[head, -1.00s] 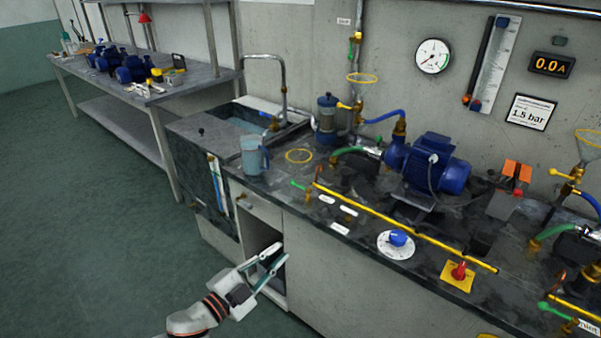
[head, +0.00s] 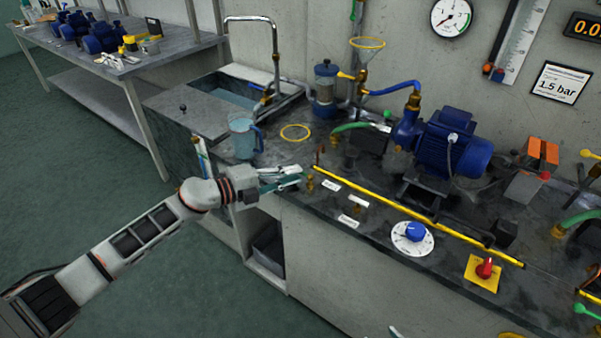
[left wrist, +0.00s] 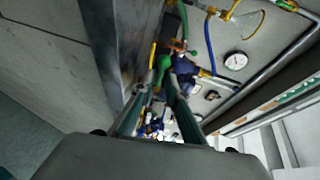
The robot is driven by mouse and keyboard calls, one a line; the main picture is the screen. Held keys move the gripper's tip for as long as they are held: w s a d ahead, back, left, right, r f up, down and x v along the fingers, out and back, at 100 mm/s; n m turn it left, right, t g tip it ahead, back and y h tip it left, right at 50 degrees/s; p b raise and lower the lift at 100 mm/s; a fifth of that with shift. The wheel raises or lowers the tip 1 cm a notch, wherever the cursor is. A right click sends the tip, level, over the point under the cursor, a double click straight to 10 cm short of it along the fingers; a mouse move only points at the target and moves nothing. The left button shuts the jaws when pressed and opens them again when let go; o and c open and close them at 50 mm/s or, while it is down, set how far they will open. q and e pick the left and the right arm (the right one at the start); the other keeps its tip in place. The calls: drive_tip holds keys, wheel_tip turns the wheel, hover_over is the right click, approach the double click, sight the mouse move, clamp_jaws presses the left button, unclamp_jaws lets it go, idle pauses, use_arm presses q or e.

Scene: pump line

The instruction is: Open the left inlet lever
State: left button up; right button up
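The left inlet lever shows in the left wrist view as a green handle (left wrist: 162,66) just past the fingertips. In the head view its brass valve (head: 310,182) stands at the counter's front edge, while the green handle is largely hidden by my fingers. My left gripper (head: 292,177) is at the handle, left of the valve. Its two fingers look apart, with a gap between them in the left wrist view (left wrist: 167,84). I cannot tell whether a finger touches the handle. A small pale tip at the bottom edge (head: 396,332) seems to be my right gripper; its fingers are cut off.
A clear blue jug (head: 242,137) stands close behind my left gripper, beside the sink (head: 222,95). A yellow pipe (head: 385,207) runs along the counter in front of the blue pump (head: 452,145). A blue dial (head: 413,233) and red switch (head: 484,269) lie to the right.

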use_arm(q)
drive_tip(key=shift+x, duration=1.6)
clamp_jaws()
drive_tip(key=shift+a, duration=0.1)
